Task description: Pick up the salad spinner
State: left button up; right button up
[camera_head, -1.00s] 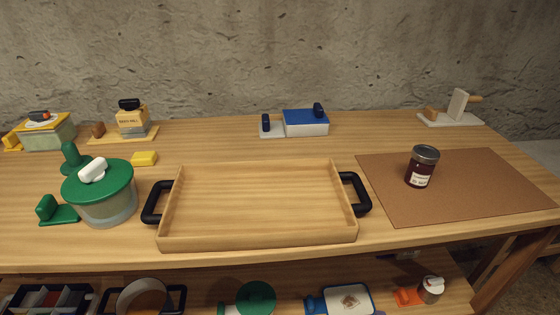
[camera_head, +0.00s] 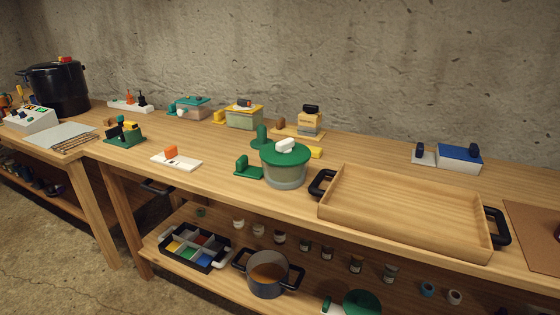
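The salad spinner (camera_head: 285,176) stands upright on the workbench, just left of the wooden tray. It has a clear bowl, a green lid (camera_head: 271,152) and a white knob (camera_head: 285,145) on top. Green pieces stand beside it on its left, one behind and one in front. Neither of my grippers shows in the head view, so I cannot see what they hold.
The wooden tray (camera_head: 345,211) with black handles fills the bench to the right. A white board with an orange grip (camera_head: 176,162) lies to the left. A yellow block (camera_head: 315,152) sits behind the spinner. A pot (camera_head: 268,287) and sorting box stand on the lower shelf.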

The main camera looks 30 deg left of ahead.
aim_at(271, 163)
jog(key=u, duration=0.5)
jog(key=i, duration=1.1)
jog(key=z, duration=2.8)
jog(key=k, duration=2.3)
jog(key=u, duration=0.95)
